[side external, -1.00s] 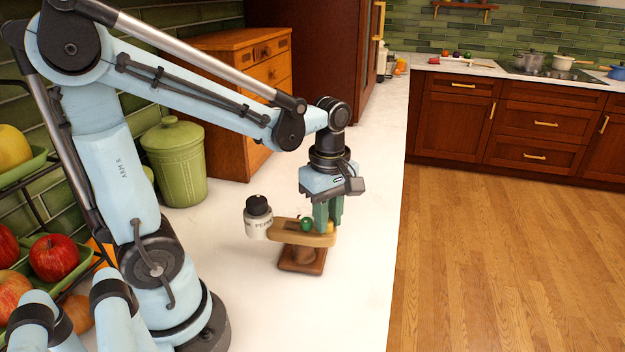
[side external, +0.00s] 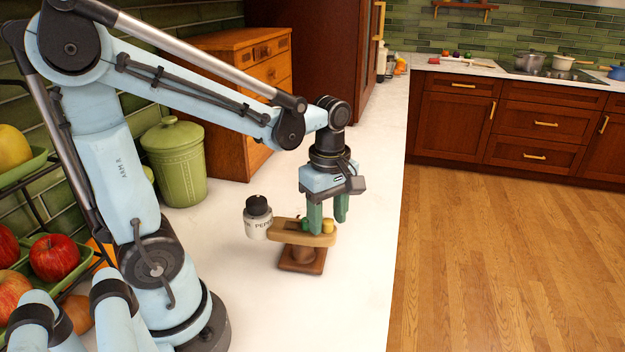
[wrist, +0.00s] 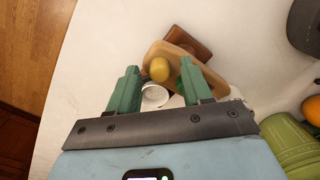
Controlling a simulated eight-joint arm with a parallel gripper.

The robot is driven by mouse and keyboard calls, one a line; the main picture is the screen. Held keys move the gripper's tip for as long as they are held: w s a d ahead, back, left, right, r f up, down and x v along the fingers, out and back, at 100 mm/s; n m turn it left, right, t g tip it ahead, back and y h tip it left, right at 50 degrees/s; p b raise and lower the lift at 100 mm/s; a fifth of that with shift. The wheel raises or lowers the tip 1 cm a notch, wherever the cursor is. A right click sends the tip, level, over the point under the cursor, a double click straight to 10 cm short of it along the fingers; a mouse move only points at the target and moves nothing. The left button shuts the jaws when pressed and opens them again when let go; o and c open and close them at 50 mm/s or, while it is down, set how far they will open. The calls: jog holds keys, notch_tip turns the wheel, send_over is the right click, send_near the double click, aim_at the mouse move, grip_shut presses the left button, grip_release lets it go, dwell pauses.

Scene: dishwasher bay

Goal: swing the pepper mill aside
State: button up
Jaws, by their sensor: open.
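The pepper mill (side external: 258,222), white with a black top and a PEPPER label, is at the left end of a wooden swing arm (side external: 290,236) in the side view. The arm sits on a brown stand with a square base (side external: 302,262). A yellow knob (side external: 328,227) stands at the arm's right end; a green piece (side external: 304,226) is partly hidden by a finger. My gripper (side external: 328,222) is open above that end. In the wrist view the yellow knob (wrist: 159,70) appears between the two green fingers, with no visible grip on it.
A green lidded canister (side external: 176,165) and a wooden drawer cabinet (side external: 240,85) stand behind on the white counter. A fruit rack (side external: 45,275) is at left. The counter's edge drops to the floor at right. A white round thing (wrist: 153,97) shows between the fingers.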

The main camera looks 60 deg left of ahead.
notch_tip(320, 180, up, 12)
dwell(0.6)
jog(key=d+f+m+t, duration=0.4)
jog(key=f+m+t, duration=0.3)
jog(key=m, duration=1.2)
jog(key=shift+s+f, duration=0.4)
jog(key=shift+f, duration=0.05)
dwell(0.4)
